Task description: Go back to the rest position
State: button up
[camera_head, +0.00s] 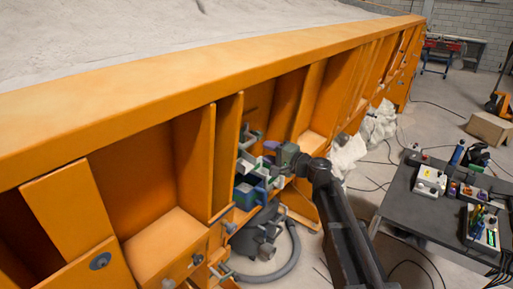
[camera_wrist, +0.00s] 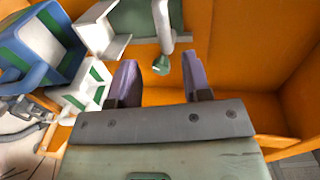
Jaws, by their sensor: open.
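My gripper (camera_wrist: 161,82) shows its two purple fingers spread apart in the wrist view, with nothing between their tips. In the head view my gripper (camera_head: 270,146) is small and partly hard to make out, close to the side of the orange sandbed frame (camera_head: 215,70). My arm reaches up to it from the lower right. Blue, white and green fittings (camera_wrist: 40,42) stand just beyond and left of the fingers. A white rod with a green tip (camera_wrist: 161,62) hangs just ahead of the fingertips; I cannot tell how far it is from them.
The fittings also show in the head view (camera_head: 246,192), beside the frame's open compartments. Below them stands a dark canister (camera_head: 258,234) with a grey hose (camera_head: 285,268). A dark table (camera_head: 407,205) with tools and boxes is at right. Cables cross the floor.

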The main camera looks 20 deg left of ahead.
jog(key=shift+s+d, duration=0.1)
jog(key=shift+d, duration=0.15)
